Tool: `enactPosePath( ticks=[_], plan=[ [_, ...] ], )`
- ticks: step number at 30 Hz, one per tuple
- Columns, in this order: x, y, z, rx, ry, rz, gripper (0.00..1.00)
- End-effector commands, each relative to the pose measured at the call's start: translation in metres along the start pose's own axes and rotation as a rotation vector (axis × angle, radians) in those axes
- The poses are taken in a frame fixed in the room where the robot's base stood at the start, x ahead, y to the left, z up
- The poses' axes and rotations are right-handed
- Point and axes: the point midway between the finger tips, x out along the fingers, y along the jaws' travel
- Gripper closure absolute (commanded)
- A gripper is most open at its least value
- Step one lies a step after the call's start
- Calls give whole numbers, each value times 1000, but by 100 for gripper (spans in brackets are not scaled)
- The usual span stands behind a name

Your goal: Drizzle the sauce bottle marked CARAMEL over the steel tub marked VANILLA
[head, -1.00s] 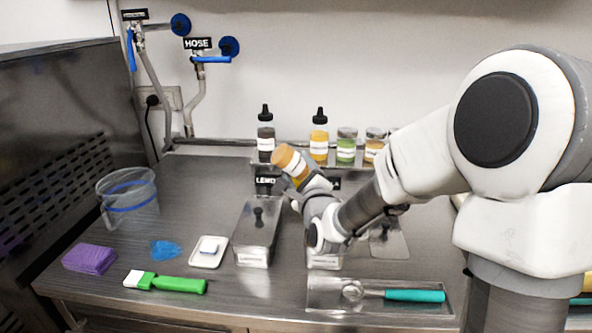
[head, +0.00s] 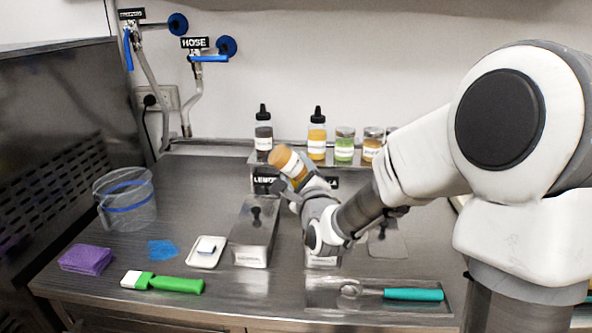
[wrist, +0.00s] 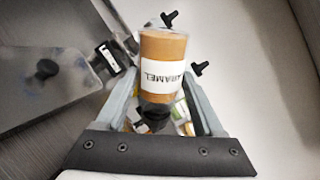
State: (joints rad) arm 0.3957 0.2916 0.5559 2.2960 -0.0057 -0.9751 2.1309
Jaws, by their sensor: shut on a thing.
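The sauce bottle marked CARAMEL (head: 286,160) is orange-brown with a white label; its lettering shows upside down in the wrist view (wrist: 162,48). My gripper (head: 301,187) is shut on it and holds it tilted in the air, its base up and to the left. Its dark cap (wrist: 154,116) shows low between the fingers in the wrist view. A steel tub (head: 323,258) stands below my gripper, mostly hidden by my arm; its label is too small to read. A placard behind my gripper shows only a final letter A, so I cannot tell which tub is VANILLA.
A lidded steel tub (head: 255,235) stands to the left, near a sign starting LEMO (head: 265,181). Bottles and jars (head: 317,142) line the back shelf. A clear jug (head: 126,205), purple cloth (head: 86,260), green brush (head: 165,283) and teal-handled scoop (head: 412,295) lie around the counter.

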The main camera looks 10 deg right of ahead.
Motion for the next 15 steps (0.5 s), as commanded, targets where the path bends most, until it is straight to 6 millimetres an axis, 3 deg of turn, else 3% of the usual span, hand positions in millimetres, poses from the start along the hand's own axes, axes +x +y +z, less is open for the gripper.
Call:
enactPosePath(
  ticks=[15],
  plan=[
    [-18,4,5,0,0,-1,97]
  ],
)
